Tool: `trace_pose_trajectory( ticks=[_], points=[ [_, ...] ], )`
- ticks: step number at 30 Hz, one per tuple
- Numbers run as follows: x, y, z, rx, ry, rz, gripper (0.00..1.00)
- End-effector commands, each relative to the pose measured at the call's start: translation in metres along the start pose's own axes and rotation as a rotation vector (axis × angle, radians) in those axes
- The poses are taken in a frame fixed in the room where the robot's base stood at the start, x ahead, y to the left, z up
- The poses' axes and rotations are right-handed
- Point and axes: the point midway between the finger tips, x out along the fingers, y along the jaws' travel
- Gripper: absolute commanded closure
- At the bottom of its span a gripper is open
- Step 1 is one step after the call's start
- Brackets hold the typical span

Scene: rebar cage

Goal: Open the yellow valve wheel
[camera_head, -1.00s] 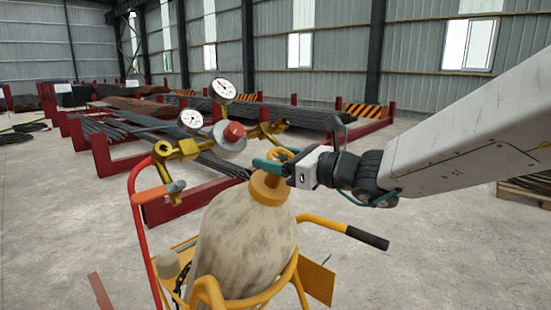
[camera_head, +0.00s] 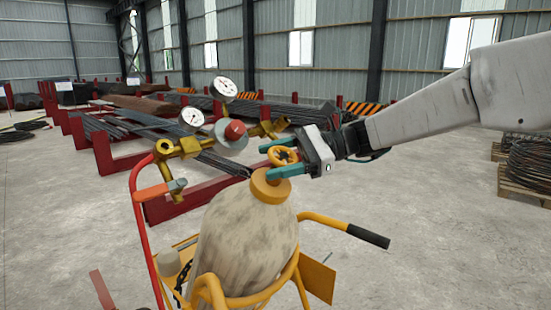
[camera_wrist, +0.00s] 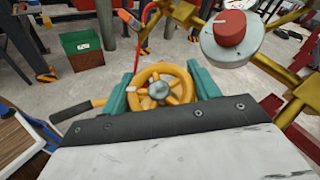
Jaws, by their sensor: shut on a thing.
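The yellow valve wheel (camera_head: 283,156) sits on top of a tall, stained gas cylinder (camera_head: 248,232) with a yellow collar. My gripper (camera_head: 281,159) reaches in from the right, with one teal finger on either side of the wheel. In the wrist view the spoked wheel (camera_wrist: 160,88) lies between the two teal fingers (camera_wrist: 160,92), which are closed on its rim. The valve body beneath the wheel is mostly hidden.
A regulator with a red knob (camera_head: 235,130) and two gauges (camera_head: 223,88) stands just left of the wheel. The cylinder rests in a yellow cart with a black-gripped handle (camera_head: 367,237). Red racks of rebar (camera_head: 105,150) stand behind. Open floor lies at right.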

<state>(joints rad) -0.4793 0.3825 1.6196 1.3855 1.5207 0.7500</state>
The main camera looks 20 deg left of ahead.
Motion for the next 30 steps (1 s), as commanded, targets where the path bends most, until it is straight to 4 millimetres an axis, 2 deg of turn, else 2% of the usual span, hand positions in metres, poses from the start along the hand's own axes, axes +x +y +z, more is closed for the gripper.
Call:
trace_pose_trajectory(
  ticks=[15, 30],
  points=[
    [-0.0012, 0.0045, -0.0008, -0.208, 0.001, 0.425, 0.62],
    [-0.0029, 0.0076, -0.0011, -0.318, 0.002, 0.653, 0.62]
  ],
)
